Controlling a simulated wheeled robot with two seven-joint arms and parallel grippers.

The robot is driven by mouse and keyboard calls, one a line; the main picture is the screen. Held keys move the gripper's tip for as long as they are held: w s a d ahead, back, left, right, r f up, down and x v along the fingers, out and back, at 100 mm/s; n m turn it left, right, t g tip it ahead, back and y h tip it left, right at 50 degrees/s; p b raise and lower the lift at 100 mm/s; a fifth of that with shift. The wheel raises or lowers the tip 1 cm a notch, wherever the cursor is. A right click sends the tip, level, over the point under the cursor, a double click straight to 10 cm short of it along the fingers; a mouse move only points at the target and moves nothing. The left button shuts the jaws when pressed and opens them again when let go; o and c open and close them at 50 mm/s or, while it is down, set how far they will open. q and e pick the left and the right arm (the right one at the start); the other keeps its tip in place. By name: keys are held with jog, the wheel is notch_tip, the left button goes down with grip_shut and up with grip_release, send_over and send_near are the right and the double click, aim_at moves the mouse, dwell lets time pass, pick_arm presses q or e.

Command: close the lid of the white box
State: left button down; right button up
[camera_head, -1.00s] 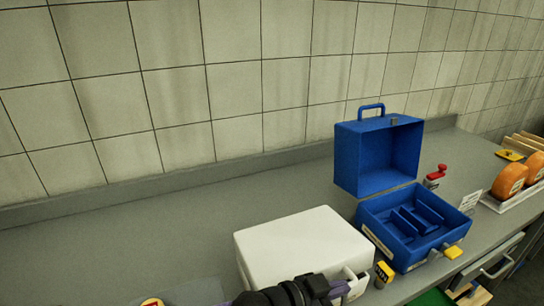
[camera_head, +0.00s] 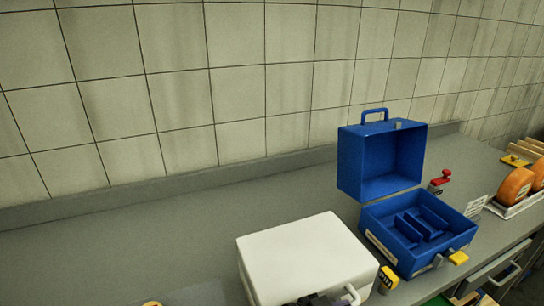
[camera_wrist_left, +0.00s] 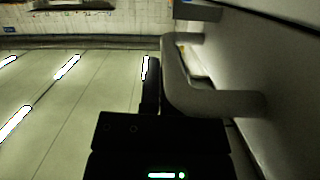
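The white box (camera_head: 305,255) stands on the counter at the bottom middle of the head view. Its lid looks down, with a flat white top and no visible gap, though its front is mostly cut off. A white handle (camera_head: 353,294) shows at its front right corner. In the left wrist view the white handle (camera_wrist_left: 195,90) is large and close, right of a dark finger of my left gripper (camera_wrist_left: 151,85). Contact between them is unclear, as is the finger opening. Only a dark bit of my arm shows at the bottom of the head view. My right gripper is not seen.
A blue box (camera_head: 415,230) with its lid (camera_head: 380,160) raised stands right of the white box. A yellow block (camera_head: 388,280) sits between them. Orange cheese wheels (camera_head: 516,187) on a rack are at the far right. The counter left of the white box is largely clear.

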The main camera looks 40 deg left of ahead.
pick_arm(q)
jog(key=shift+f, duration=0.1)
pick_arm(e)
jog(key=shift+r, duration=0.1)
